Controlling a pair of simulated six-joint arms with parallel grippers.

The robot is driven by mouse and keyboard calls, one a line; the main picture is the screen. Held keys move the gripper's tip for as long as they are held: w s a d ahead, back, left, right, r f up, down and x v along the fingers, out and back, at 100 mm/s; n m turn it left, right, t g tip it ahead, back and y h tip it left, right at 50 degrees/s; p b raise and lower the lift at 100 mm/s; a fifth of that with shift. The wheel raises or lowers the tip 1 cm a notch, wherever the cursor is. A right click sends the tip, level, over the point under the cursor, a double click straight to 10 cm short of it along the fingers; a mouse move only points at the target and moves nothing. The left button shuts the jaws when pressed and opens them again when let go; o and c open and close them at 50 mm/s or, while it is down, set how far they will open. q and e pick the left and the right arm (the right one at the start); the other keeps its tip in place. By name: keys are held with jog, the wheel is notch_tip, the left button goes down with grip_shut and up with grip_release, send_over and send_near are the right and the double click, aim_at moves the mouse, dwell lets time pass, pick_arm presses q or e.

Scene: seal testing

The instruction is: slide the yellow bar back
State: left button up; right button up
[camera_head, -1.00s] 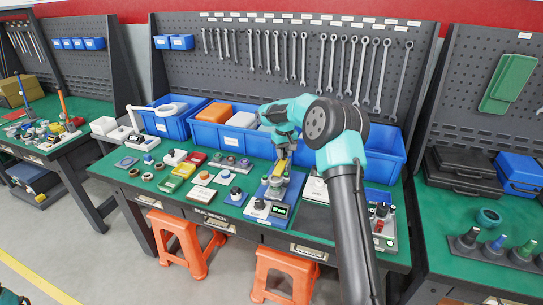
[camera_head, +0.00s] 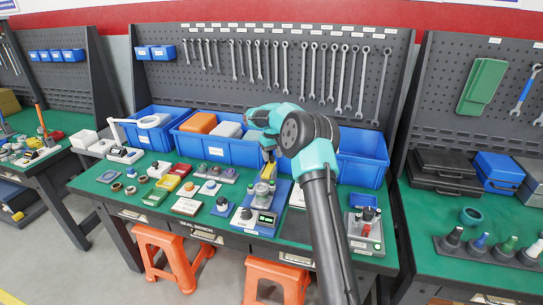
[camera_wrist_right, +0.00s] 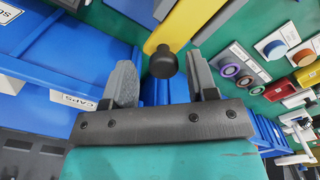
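The yellow bar (camera_wrist_right: 166,22) shows in the right wrist view, running to the top edge of the picture. A round black knob (camera_wrist_right: 163,62) is at its near end. My right gripper (camera_wrist_right: 160,75) is open, with one finger on each side of the knob and a gap visible to both. In the head view my right gripper (camera_head: 268,156) points down over the back of the blue test fixture (camera_head: 281,192). The yellow bar (camera_head: 268,171) is small there and partly hidden by the gripper. My left gripper is out of view.
Large blue bins (camera_head: 231,151) stand right behind the fixture, close to my right gripper. A small device with a display (camera_head: 266,218) sits in front. Several coloured blocks and rings lie to the left on the green bench (camera_head: 110,205). A control box (camera_head: 366,232) stands to the right.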

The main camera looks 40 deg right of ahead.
jog(key=shift+r, duration=0.15)
notch_tip(320, 180, up, 17)
dwell(0.8)
dwell(0.3)
